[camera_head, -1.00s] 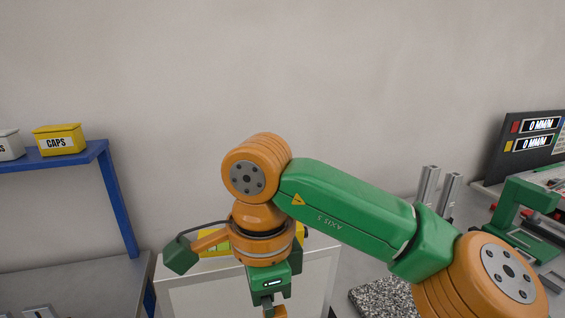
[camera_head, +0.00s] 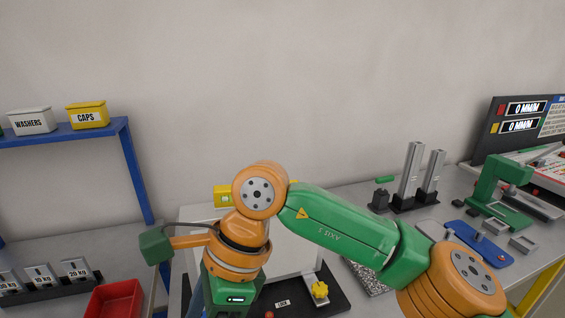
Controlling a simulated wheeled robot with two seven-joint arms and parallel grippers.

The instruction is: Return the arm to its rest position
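My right arm (camera_head: 345,236) comes in from the lower right, with green links and orange joints. It bends down at an orange joint near the middle of the view. Its green wrist housing (camera_head: 230,291) with a small lit display points down at the bottom edge. The fingers of that gripper are cut off or hidden, so I cannot see whether they are open or hold anything. My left arm and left gripper are not in view.
A blue shelf (camera_head: 65,133) at left bears a WASHERS box (camera_head: 33,121) and a yellow CAPS box (camera_head: 88,114). Below are weights (camera_head: 42,275) and a red bin (camera_head: 115,299). A yellow knob (camera_head: 320,289) sits on a dark base. Metal posts (camera_head: 411,172) and a green stand (camera_head: 496,185) are at right.

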